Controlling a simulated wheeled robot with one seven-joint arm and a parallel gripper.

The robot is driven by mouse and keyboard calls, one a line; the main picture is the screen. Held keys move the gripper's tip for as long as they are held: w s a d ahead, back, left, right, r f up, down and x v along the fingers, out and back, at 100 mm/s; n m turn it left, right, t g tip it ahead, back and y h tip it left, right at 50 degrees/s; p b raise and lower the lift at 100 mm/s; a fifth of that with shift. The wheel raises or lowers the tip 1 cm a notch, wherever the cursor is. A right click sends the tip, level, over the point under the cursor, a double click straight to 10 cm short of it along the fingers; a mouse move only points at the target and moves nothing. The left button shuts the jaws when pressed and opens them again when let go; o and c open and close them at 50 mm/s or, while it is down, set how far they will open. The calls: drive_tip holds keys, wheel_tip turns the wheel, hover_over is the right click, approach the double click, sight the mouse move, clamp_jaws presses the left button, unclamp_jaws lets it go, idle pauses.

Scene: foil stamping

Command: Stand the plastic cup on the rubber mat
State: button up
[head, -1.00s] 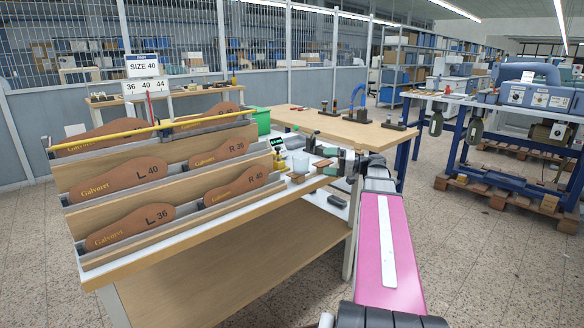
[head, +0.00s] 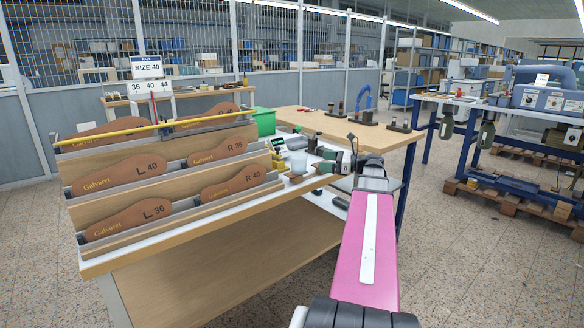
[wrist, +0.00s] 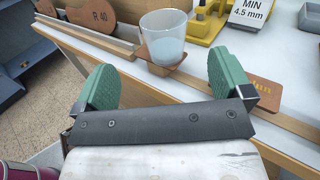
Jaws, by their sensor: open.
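The clear plastic cup (wrist: 163,38) stands upright near the bench's front edge, on or in a small brown piece (wrist: 160,66). It shows small in the head view (head: 298,162). My gripper (wrist: 164,84) is open and empty, with its green fingers spread wide. The cup is ahead of the fingers, roughly between them in the picture, and apart from them. In the head view my gripper (head: 337,162) is just right of the cup. I cannot make out a rubber mat in either view.
A rack of brown insoles (head: 125,172) fills the bench's left side. A green bin (head: 264,122) stands behind. In the wrist view, a "MIN 4.5 mm" sign (wrist: 262,10) and yellow-based tools (wrist: 205,22) are behind the cup. A brown tag (wrist: 262,92) lies near the right finger.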

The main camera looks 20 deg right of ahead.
sight(299, 158)
drive_tip(key=shift+m, duration=0.3)
drive_tip(key=x, duration=0.5)
drive_tip(key=shift+w+a, duration=0.15)
drive_tip(key=shift+w+x, duration=0.2)
drive_tip(key=shift+x, duration=2.5)
drive_tip(key=shift+f, duration=0.15)
drive_tip(key=c, duration=1)
drive_tip(key=shift+c, duration=0.2)
